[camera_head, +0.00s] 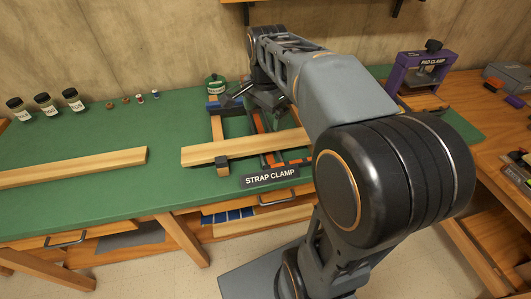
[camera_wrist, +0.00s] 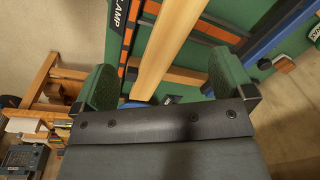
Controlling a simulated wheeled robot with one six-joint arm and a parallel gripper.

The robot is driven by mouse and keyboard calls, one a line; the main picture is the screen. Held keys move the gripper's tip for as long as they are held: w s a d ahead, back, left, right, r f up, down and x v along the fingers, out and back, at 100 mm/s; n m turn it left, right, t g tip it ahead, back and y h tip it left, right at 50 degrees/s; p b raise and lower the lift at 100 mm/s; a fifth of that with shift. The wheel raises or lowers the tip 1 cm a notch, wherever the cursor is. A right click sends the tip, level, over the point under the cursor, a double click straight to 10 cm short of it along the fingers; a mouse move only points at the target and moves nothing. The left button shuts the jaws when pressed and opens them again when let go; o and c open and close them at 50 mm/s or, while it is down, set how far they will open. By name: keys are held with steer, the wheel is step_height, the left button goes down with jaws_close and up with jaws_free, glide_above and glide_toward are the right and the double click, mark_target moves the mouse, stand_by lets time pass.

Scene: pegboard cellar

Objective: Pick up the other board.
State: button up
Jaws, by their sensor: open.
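One pale wooden board (camera_head: 75,167) lies on the left part of the green bench top, running off the left edge of the head view. A second pale board (camera_head: 232,148) lies across the strap clamp (camera_head: 221,120), behind the label "STRAP CLAMP". My gripper (camera_head: 264,103) is over the clamp area, partly hidden by my arm. In the wrist view my gripper (camera_wrist: 165,82) is open, with its two green pads wide apart. The clamp's board (camera_wrist: 166,45) shows between the pads and touches neither.
Three dark-lidded jars (camera_head: 45,103) and several small items stand at the back left of the bench. A green container (camera_head: 215,84) stands behind the clamp. A purple pad clamp (camera_head: 420,75) is at the back right. Green bench top between the two boards is clear.

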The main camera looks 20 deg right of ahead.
steer(key=w+d+f+m+g+b, duration=0.1)
steer(key=w+d+f+m+b, duration=0.25)
steer(key=m, duration=0.25)
glide_above(268, 140)
steer(key=f, duration=0.5)
steer(key=shift+s+f+b, duration=0.25)
steer(key=shift+f+b, duration=0.1)
steer(key=shift+w+d+f+b, duration=0.15)
steer(key=shift+f+b, duration=0.2)
steer(key=shift+f, duration=1.25)
steer(key=shift+w+a+f+b, duration=0.1)
steer(key=shift+f+b, duration=0.2)
steer(key=shift+f, duration=1.25)
steer(key=shift+c, duration=0.2)
steer(key=c, duration=1.1)
steer(key=shift+r, duration=0.15)
steer(key=shift+c, duration=0.2)
